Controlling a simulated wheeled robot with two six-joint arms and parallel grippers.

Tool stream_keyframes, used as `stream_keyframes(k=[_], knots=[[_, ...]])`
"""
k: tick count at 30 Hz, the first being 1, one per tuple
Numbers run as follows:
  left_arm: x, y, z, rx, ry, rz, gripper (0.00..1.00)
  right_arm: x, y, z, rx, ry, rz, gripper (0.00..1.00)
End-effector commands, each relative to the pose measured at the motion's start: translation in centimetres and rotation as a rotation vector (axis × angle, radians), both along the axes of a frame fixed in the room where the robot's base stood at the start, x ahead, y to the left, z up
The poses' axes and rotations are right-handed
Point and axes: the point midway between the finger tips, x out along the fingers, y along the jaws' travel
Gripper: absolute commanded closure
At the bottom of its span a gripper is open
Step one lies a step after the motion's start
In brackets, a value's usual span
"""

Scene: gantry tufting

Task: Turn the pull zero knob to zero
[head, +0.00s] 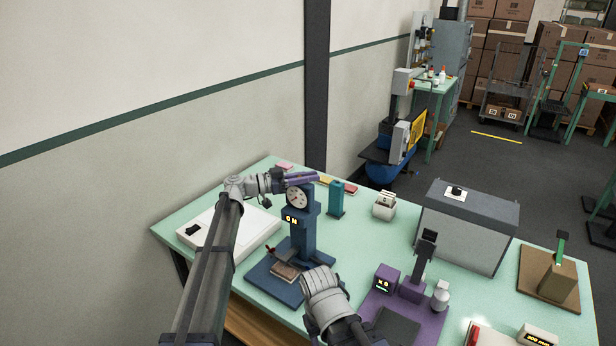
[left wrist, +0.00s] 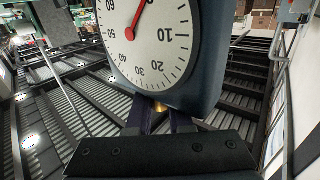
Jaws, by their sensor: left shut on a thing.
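The blue pull tester (head: 303,235) stands on the green bench, with a round white dial (head: 297,198) at its top and a display reading "0 N". In the left wrist view the dial (left wrist: 150,50) fills the top, and its red needle points up and slightly right; the scale's upper end is cut off. A small brass knob (left wrist: 160,107) sits at the dial housing's edge. My left gripper (left wrist: 160,118) is shut on this knob, its purple fingers on either side. In the head view my left gripper (head: 301,178) is at the dial's top.
A brown sample (head: 285,271) lies on the tester's base. A white box (head: 222,232) is left of it, a teal block (head: 336,198) and a white container (head: 384,205) behind right. A purple device (head: 411,290) and a grey cabinet (head: 467,225) stand further right.

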Motion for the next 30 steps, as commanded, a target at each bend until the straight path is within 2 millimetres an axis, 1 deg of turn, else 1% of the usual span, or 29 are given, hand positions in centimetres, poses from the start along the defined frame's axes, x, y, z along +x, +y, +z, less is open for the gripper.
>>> stream_keyframes(k=[1, 6, 12, 28, 29, 30], knots=[[0.29, 0.02, 0.0, 0.0, 0.0, -0.027, 1.0, 0.0, 0.0, 0.0, 0.0, 0.0, 0.0, 0.5], [-0.07, -0.06, 0.0, 0.0, 0.0, -0.107, 1.0, 0.0, 0.0, 0.0, 0.0, 0.0, 0.0, 0.5], [-0.35, -0.11, 0.0, 0.0, 0.0, -0.161, 1.0, 0.0, 0.0, 0.0, 0.0, 0.0, 0.0, 0.5], [-0.54, -0.14, 0.0, 0.0, 0.0, -0.181, 1.0, 0.0, 0.0, 0.0, 0.0, 0.0, 0.0, 0.5], [-0.54, -0.14, 0.0, 0.0, 0.0, -0.18, 0.8, 0.0, 0.0, 0.0, 0.0, 0.0, 0.0, 0.5], [-0.54, -0.15, 0.0, 0.0, 0.0, -0.18, 0.76, 0.0, 0.0, 0.0, 0.0, 0.0, 0.0, 0.5]])
